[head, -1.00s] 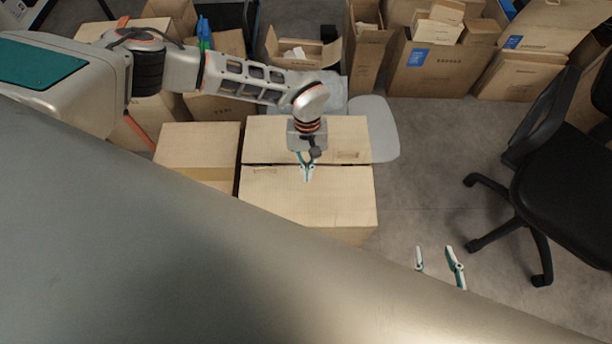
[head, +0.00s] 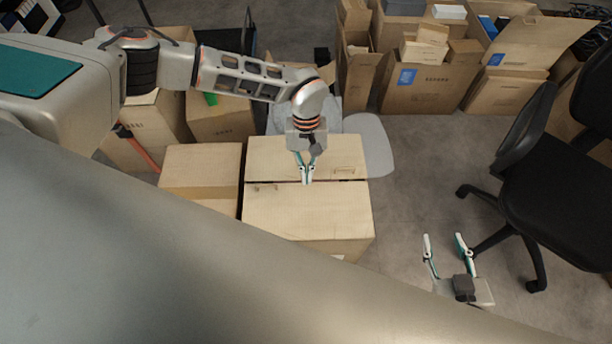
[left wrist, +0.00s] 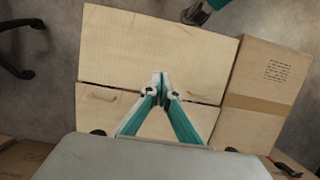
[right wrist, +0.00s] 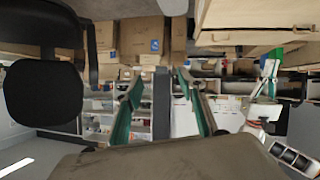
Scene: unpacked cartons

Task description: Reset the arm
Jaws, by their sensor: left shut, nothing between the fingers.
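My left gripper (head: 307,180) is over the seam of a closed carton (head: 305,215) in the head view. Its fingers are together and empty. In the left wrist view its fingertips (left wrist: 161,78) meet above the same carton (left wrist: 150,45). My right gripper (head: 446,238) is at the lower right of the head view, over the floor beside the carton. Its fingers are spread apart with nothing between them. The right wrist view also shows its fingers (right wrist: 158,75) apart. Most of the right arm is hidden behind my own grey body.
A second closed carton (head: 200,170) stands left of the first. Open cartons (head: 430,80) line the back. A black office chair (head: 560,195) stands at the right. The floor (head: 415,170) between carton and chair is clear. Shelves (right wrist: 100,110) show in the right wrist view.

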